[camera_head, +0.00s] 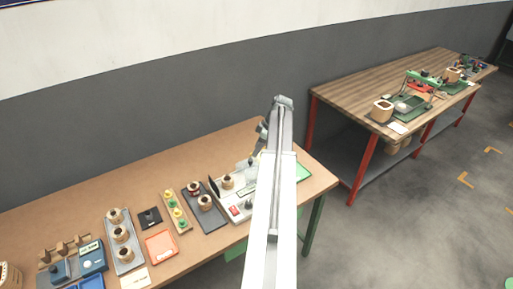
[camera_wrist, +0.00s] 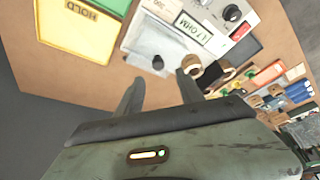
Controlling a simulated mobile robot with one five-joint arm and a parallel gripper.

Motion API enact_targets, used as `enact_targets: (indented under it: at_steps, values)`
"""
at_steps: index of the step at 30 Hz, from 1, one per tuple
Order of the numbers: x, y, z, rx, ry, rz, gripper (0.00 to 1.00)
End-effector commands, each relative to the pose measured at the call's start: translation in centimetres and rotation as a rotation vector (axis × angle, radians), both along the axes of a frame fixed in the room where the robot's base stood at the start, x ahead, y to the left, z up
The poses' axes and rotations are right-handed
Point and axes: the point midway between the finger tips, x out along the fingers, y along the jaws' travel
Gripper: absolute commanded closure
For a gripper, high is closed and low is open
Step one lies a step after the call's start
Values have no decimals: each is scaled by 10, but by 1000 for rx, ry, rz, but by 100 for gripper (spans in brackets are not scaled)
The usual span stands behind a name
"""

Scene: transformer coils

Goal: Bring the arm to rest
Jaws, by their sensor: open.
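My gripper (camera_wrist: 158,90) is open in the wrist view, its two dark fingers apart with nothing between them. It is above the bench, close to a white tester (camera_wrist: 212,22) whose display reads in ohms. A coil (camera_wrist: 190,63) lies just beyond the right fingertip; I cannot tell the exact gap. In the head view my arm reaches over the right end of the near bench and hides part of the tester (camera_head: 236,208). The fingers are too small there to make out clearly.
A yellow tray marked HOLD (camera_wrist: 80,28) lies beside the tester. The near bench (camera_head: 205,158) also carries a dark tray (camera_head: 211,216), an orange tray (camera_head: 161,247), a grey coil tray (camera_head: 124,256) and a blue device (camera_head: 92,257). A second bench (camera_head: 352,92) stands at right.

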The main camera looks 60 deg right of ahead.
Motion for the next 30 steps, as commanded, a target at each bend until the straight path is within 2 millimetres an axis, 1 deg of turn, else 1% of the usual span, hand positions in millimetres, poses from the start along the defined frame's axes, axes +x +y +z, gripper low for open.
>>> enact_targets:
  at_steps: [6, 8, 10, 11, 13, 14, 15, 17, 18, 20, 21, 23, 24, 25, 26, 27, 29, 30]
  values:
    - [0, 0, 0, 0, 0, 0, 56]
    - [4, 3, 0, 0, 0, 6, 56]
    - [20, 14, -1, 0, 0, 34, 56]
    - [32, 23, -1, 0, 0, 54, 56]
    - [69, 53, -2, 0, 0, 120, 56]
    - [88, 71, -2, 0, -1, 154, 56]
    - [111, 98, -3, 0, 0, 203, 56]
    - [142, 142, -4, -2, 2, 279, 56]
    - [160, 174, -5, -5, 6, 329, 56]
    - [182, 222, -7, -12, 16, 405, 56]
    - [194, 256, -8, -17, 23, 454, 56]
    - [208, 307, -11, -23, 42, 512, 56]
    - [214, 342, -12, -25, 58, 542, 56]
    - [216, 368, -14, -28, 71, 560, 56]
    - [218, 394, -15, -31, 86, 573, 56]
    - [218, 426, -16, -34, 105, 584, 56]
    - [214, 469, -19, -40, 136, 586, 56]
    - [210, 495, -20, -45, 157, 581, 56]
